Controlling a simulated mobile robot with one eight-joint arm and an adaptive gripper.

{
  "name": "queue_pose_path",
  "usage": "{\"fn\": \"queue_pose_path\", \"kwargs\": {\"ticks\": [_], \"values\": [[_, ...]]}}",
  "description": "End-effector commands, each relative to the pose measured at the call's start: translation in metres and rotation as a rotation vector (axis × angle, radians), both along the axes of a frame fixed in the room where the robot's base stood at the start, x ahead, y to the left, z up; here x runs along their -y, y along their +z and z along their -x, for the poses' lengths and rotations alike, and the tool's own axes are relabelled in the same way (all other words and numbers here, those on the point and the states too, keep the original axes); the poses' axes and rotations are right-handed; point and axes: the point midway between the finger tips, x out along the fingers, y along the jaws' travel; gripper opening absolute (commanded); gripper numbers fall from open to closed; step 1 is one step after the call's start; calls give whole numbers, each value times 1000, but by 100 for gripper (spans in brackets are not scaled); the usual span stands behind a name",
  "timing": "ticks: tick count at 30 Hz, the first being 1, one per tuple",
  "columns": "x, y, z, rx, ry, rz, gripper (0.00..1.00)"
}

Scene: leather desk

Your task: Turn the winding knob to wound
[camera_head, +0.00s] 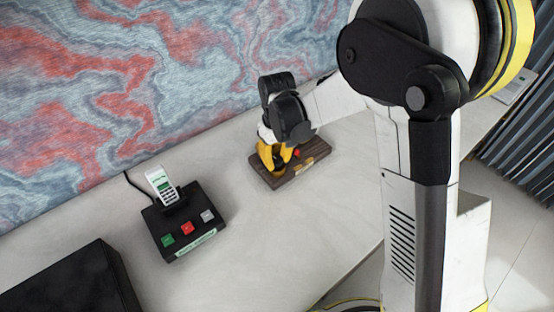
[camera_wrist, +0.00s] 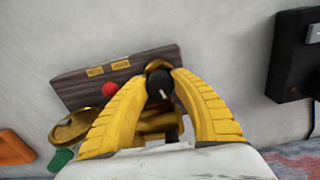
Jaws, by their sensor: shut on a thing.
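The winding knob (camera_wrist: 160,85) is black with a pale pointer line and sits on a brown wooden base (camera_wrist: 140,66). In the wrist view my gripper (camera_wrist: 159,78) has its yellow fingers on both sides of the knob, shut on it. Two small brass label plates are on the base; their text is too blurred to read. A red button (camera_wrist: 109,90) is on the base left of the knob. In the head view the base (camera_head: 303,173) is on the desk under my gripper (camera_head: 277,160), which hides the knob there.
A black box (camera_head: 186,222) with green, red and grey buttons and a white handheld device (camera_head: 163,186) stands left of the base. A large black box (camera_head: 75,285) is at the lower left. Gold, green and orange objects show at the wrist view's left. Bare desk lies between.

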Motion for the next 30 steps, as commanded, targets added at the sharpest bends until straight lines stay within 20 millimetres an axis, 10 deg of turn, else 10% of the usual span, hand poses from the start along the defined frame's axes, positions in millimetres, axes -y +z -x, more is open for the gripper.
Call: {"fn": "queue_pose_path", "kwargs": {"ticks": [30], "values": [[0, 0, 0, 0, -710, 0, 0]]}}
